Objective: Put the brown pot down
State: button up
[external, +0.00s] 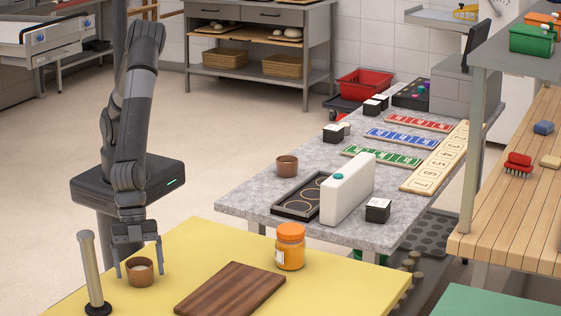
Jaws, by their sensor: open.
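A small brown pot (140,275) with something pale inside stands upright on the yellow table (205,240), near its left side. My gripper (140,264) points down over this pot. Its jaws are open, with one finger on each side of the pot; I cannot tell whether either finger touches it. A second brown pot (287,166) stands on the grey speckled table (250,188), well away from my gripper.
An upright post on a black base (93,275) stands just left of the gripper. A dark wooden board (230,291) and an orange-lidded jar (290,248) are to the right. A black tray (294,205) and white box (347,190) sit on the grey table.

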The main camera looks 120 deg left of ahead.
jog(key=v, duration=1.2)
jog(key=shift+r, duration=0.15)
jog(key=s+a+r+n+t+y, duration=0.1)
jog(key=a+r, duration=0.3)
jog(key=a, duration=0.5)
jog(key=s+a+r+n+y, duration=0.15)
jog(key=a+r, duration=0.25)
jog(key=a, duration=0.4)
jog(key=a+r+n+t+y, duration=0.15)
jog(key=a+r, duration=0.25)
jog(key=a, duration=0.5)
jog(key=s+a+r+n, duration=0.2)
jog(key=s+a+n, duration=0.3)
jog(key=s+a, duration=1)
jog(key=shift+s+a+h, duration=0.4)
jog(key=shift+a, duration=0.45)
